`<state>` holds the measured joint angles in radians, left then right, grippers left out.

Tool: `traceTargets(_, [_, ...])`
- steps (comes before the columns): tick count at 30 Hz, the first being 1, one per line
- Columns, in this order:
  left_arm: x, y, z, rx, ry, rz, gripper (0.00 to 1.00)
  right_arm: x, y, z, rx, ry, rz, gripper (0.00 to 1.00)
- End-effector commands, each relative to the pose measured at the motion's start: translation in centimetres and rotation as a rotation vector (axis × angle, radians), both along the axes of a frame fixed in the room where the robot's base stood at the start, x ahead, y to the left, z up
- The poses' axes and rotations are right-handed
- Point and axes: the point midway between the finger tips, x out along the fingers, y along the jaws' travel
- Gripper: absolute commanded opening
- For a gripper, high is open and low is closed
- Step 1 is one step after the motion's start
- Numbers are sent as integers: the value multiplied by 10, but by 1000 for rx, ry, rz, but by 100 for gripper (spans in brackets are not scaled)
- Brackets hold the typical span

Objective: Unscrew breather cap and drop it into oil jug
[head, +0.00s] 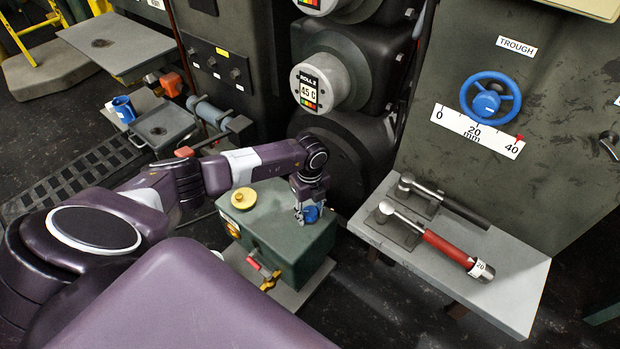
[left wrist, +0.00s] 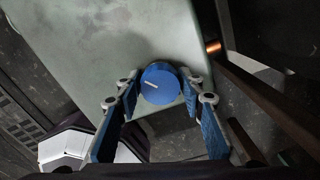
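A round blue cap (head: 312,214), which I take as the breather cap, sits on top of the green box (head: 285,245) near its right end. It carries a white mark in the left wrist view (left wrist: 160,84). My left gripper (head: 311,210) points down at it. In the left wrist view its fingertips (left wrist: 160,80) lie on both sides of the cap with no clear gap. A blue cup-like vessel (head: 123,108), possibly the oil jug, stands at the far left. My right gripper is out of view.
A yellow cap (head: 243,199) is on the same box, beneath my left arm. A red-handled valve (head: 264,272) juts from its front. A grey shelf (head: 510,280) at right holds a red-handled tool (head: 445,247) and a black-handled one (head: 455,208). Rollers stand behind the box.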

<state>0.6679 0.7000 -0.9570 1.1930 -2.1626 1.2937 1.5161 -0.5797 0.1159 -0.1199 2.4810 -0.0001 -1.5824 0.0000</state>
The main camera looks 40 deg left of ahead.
Motion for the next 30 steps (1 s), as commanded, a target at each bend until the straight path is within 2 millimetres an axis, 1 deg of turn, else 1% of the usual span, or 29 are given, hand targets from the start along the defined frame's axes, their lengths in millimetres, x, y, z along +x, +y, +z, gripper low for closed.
traceTargets(1, [0,0,0,0,0,-1,44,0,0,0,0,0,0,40])
traceTargets(3, [0,0,0,0,0,-1,51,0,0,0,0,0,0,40])
traceTargets(4, [0,0,0,0,0,-1,53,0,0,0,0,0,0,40])
traceTargets(12, [0,0,1,1,-1,-1,53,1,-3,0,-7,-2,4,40])
traceTargets(16, [1,0,10,0,-3,-2,53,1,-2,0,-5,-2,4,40])
traceTargets(20, [2,1,32,0,-4,-2,53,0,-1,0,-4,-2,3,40])
traceTargets(27, [2,0,84,0,-4,-3,53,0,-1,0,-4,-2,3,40])
traceTargets(30, [1,0,101,0,-3,-1,53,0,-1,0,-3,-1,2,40])
